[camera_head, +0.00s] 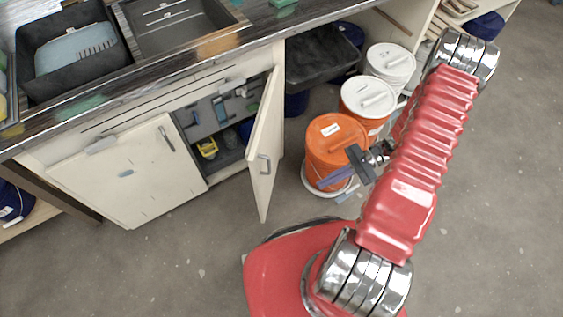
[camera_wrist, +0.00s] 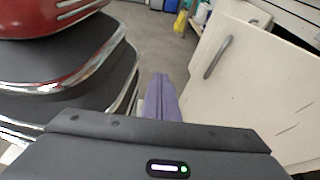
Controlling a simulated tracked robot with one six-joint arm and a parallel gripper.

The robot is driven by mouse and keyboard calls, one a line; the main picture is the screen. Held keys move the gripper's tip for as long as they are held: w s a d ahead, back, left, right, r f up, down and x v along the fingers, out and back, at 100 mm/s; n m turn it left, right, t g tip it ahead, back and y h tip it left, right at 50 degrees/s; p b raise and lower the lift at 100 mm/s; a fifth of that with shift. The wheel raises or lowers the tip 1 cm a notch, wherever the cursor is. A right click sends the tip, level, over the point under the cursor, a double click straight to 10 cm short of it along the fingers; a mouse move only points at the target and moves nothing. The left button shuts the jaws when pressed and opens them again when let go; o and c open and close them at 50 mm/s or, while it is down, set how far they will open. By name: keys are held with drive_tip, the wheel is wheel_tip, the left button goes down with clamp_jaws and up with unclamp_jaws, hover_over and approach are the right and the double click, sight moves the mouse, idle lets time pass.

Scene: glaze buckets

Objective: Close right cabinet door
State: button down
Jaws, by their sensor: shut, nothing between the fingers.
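The right cabinet door (camera_head: 266,140) stands open, swung out from the cabinet, with its grey handle (camera_head: 264,164) on the face toward my gripper. My gripper (camera_head: 325,182) is to the right of this door, apart from it, in front of the orange bucket. Its purple fingers are shut and empty. In the wrist view the fingers (camera_wrist: 165,98) show in the middle, and a pale door panel (camera_wrist: 250,90) with a dark handle (camera_wrist: 216,57) fills the right side. It looks like the same door's outer face.
The left cabinet door (camera_head: 115,175) is closed. Inside the open cabinet is a yellow item (camera_head: 207,148). An orange bucket (camera_head: 334,145) and white-lidded buckets (camera_head: 367,97) stand right of the door. The counter (camera_head: 150,88) runs above. Floor (camera_head: 190,250) in front is clear.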

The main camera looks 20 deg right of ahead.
drive_tip(key=w+d+m+t+y, duration=0.1)
drive_tip(key=w+m+t+y, duration=0.2)
drive_tip(key=w+t, duration=0.3)
drive_tip(key=shift+w+d+f+m+y, duration=0.35)
drive_tip(key=shift+w+f+m, duration=0.1)
drive_tip(key=shift+w+m, duration=0.3)
drive_tip(key=x, duration=1.4)
drive_tip(key=shift+f, duration=0.15)
